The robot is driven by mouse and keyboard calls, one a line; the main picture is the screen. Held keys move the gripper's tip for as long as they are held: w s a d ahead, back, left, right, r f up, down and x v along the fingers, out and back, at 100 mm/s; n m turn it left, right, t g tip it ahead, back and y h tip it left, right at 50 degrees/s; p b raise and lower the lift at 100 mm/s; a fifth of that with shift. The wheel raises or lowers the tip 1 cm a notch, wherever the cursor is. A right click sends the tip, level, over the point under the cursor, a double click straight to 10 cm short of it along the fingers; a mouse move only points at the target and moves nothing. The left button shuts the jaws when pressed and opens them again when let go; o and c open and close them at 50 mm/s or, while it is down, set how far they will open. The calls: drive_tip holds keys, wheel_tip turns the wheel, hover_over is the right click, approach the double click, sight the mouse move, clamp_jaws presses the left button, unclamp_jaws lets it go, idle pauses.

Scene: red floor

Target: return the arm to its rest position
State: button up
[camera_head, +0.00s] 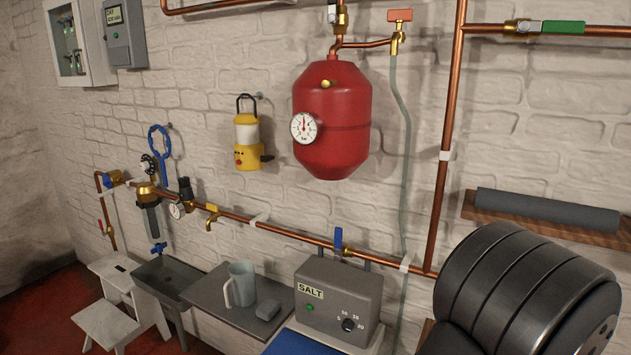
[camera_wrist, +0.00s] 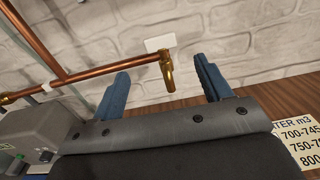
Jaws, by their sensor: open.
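My gripper (camera_wrist: 161,68) shows in the wrist view with two blue fingers spread wide apart. Nothing is held between them. A brass tap (camera_wrist: 167,76) on a copper pipe appears between the fingers in the picture, in the background against the white brick wall. I see no contact between the fingers and the tap or pipe. I cannot make out the gripper in the head view.
In the wrist view, a grey box (camera_wrist: 35,135) is at left and a printed label (camera_wrist: 300,145) at right. The head view shows a red tank (camera_head: 333,120), yellow lantern (camera_head: 247,140), salt box (camera_head: 338,295), jug (camera_head: 241,285) and grey roll (camera_head: 548,211) on a shelf.

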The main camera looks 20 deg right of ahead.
drive_tip(key=x, duration=1.3)
drive_tip(key=shift+w+d, duration=0.1)
drive_tip(key=shift+w, duration=0.05)
